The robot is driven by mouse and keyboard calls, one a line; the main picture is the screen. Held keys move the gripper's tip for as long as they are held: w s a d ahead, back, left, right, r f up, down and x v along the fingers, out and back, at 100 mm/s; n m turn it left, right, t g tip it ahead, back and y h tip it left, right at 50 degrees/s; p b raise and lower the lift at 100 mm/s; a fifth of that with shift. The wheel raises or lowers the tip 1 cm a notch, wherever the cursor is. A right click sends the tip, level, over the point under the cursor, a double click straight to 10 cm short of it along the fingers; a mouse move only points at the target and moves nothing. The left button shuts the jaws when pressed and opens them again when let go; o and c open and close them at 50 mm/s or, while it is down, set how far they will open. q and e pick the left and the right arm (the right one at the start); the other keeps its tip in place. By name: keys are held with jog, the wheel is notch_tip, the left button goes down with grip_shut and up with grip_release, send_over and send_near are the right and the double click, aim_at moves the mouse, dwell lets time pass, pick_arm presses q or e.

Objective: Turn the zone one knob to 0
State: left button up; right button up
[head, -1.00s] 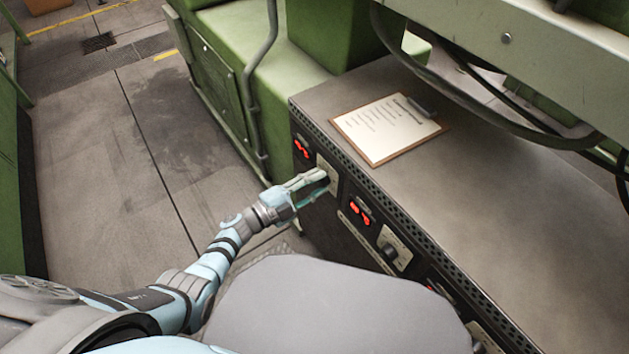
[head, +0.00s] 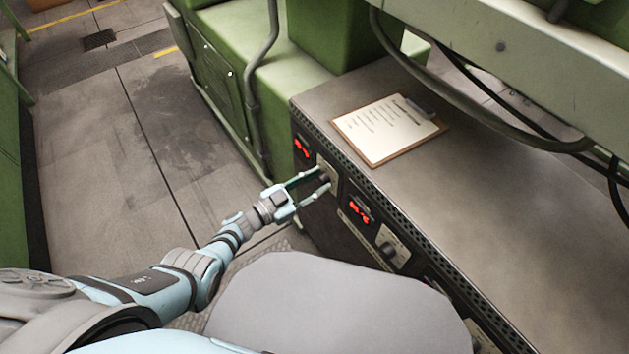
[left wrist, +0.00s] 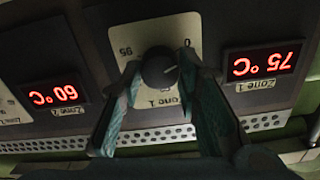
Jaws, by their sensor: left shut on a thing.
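The zone one knob (left wrist: 159,68) is dark and round, on a pale plate (left wrist: 197,26) that appears upside down in the left wrist view. The plate is marked 0 at upper right and 95 at upper left. The knob's white pointer mark points to the right, below the 0. My left gripper (head: 325,181) is shut on the knob, one finger on each side; its fingers also show in the left wrist view (left wrist: 160,82). My right gripper is not in view.
The Zone 2 display (left wrist: 55,95) reads 60 °C. Another knob (head: 389,251) sits further along the panel, toward the lower right. A clipboard (head: 388,130) lies on the cabinet top. A grey seat (head: 330,305) stands in front of the panel. Open floor (head: 100,170) lies left.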

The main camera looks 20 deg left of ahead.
pick_arm(q)
jog(key=shift+n, duration=0.9)
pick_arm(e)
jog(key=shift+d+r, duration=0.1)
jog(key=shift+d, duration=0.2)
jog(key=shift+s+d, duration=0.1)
pick_arm(q)
jog(key=o, duration=1.1)
jog(key=shift+o, duration=0.3)
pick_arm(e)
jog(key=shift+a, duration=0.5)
